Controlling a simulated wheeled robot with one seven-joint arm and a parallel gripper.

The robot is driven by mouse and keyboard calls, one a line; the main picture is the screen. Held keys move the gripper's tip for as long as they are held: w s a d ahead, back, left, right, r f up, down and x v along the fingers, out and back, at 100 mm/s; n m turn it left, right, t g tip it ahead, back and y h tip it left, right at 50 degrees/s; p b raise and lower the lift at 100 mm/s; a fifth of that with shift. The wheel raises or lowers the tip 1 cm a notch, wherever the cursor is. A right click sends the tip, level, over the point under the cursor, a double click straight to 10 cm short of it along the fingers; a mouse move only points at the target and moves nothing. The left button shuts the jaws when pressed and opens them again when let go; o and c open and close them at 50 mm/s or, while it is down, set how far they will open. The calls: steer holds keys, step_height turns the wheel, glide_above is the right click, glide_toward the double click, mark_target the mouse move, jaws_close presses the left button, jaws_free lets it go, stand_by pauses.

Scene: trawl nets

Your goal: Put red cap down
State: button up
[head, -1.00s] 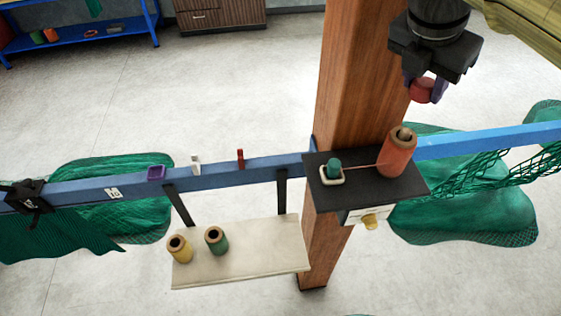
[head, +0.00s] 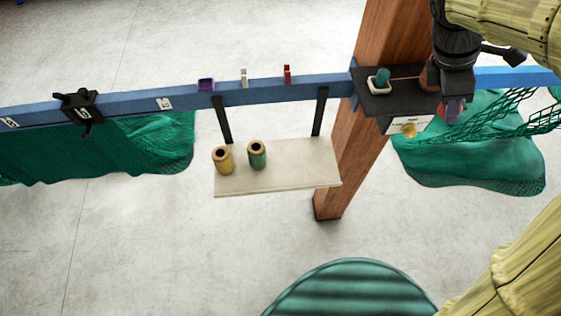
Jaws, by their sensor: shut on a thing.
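My gripper (head: 453,113) is at the upper right, turned so that one purple finger faces the camera. It is just in front of the right end of the black shelf (head: 377,103) on the wooden post. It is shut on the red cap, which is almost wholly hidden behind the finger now. The red spool (head: 426,80) stands on the black shelf, mostly hidden behind my gripper. A small green piece (head: 382,75) sits in a white dish (head: 377,87) on that shelf, with a thread running right from it.
A cream shelf (head: 290,178) hangs under the blue rail (head: 262,94); a yellow spool (head: 223,160) and a green spool (head: 257,154) stand at its left, its right side is bare. Purple (head: 205,84), white (head: 244,78) and red (head: 287,74) clips sit on the rail. Green nets (head: 470,155) hang nearby.

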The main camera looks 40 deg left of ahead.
steer(key=w+d+f+m+g+y+b, duration=0.1)
steer(key=d+f+m, duration=0.5)
steer(key=f, duration=0.9)
steer(key=w+d+f+m+g+y+b, duration=0.1)
steer(key=d+f+m+g+b, duration=0.2)
steer(key=d+f+m, duration=0.4)
steer(key=w+d+f+m+g+y+b, duration=0.1)
steer(key=d+f+m+b, duration=0.3)
steer(key=f+m, duration=0.7)
step_height(320, 180, down, 13)
steer(key=d+g+y, duration=0.1)
steer(key=d, duration=0.1)
steer(key=shift+d+g, duration=0.35)
steer(key=shift+g, duration=0.05)
steer(key=shift+w+f, duration=0.1)
steer(key=shift+w, duration=0.05)
